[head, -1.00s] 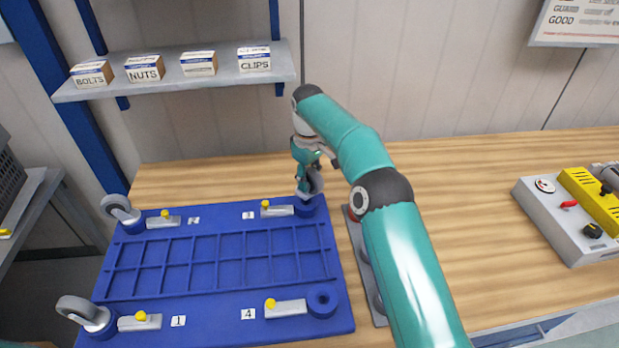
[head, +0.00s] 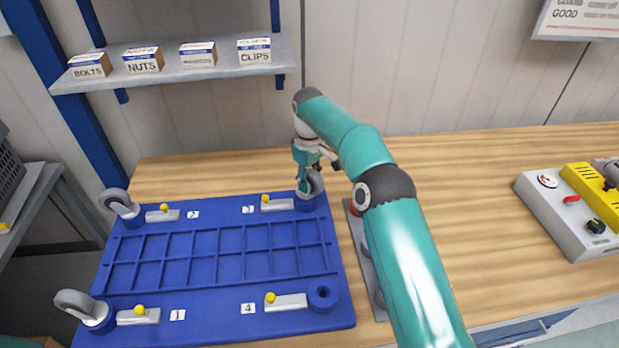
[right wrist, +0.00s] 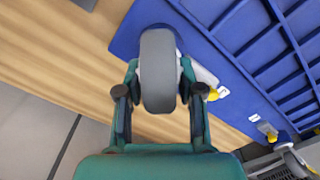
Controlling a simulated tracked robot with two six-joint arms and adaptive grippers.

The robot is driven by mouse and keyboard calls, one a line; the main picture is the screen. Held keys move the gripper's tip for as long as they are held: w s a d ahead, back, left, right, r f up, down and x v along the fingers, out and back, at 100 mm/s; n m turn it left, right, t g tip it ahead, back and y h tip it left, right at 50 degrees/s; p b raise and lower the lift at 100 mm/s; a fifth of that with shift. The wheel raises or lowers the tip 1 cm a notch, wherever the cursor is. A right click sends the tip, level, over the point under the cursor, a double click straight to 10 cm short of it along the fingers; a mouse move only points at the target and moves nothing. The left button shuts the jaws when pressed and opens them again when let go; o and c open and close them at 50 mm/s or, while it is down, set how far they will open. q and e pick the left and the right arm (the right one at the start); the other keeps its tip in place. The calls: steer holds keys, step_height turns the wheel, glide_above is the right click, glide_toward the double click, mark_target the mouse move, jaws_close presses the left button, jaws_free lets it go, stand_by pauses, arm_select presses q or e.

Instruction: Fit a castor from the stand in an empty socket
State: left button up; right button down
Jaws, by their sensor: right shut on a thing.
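My right gripper (head: 307,182) is shut on a castor with a grey wheel (head: 315,184), at the back right socket (head: 307,203) of the blue plate, by label 3. In the right wrist view the wheel (right wrist: 158,70) sits between the two fingers (right wrist: 160,85). The castor is over or in that socket; I cannot tell how deep. The front right socket (head: 322,295), by label 4, is empty. Castors stand in the back left socket (head: 117,203) and the front left socket (head: 88,309). The stand (head: 374,285) is partly hidden behind my right arm. My left gripper is out of view.
Each socket has a grey latch with a yellow knob beside it, such as the one by label 4 (head: 285,302). A grey and yellow control box (head: 560,220) stands at the right. A shelf (head: 180,75) with small boxes hangs behind.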

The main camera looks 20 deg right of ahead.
steer(key=shift+f, duration=0.45)
stand_by(0.6)
steer(key=c, duration=0.7)
jaws_free()
steer(key=shift+o, duration=0.2)
steer(key=shift+f, duration=0.1)
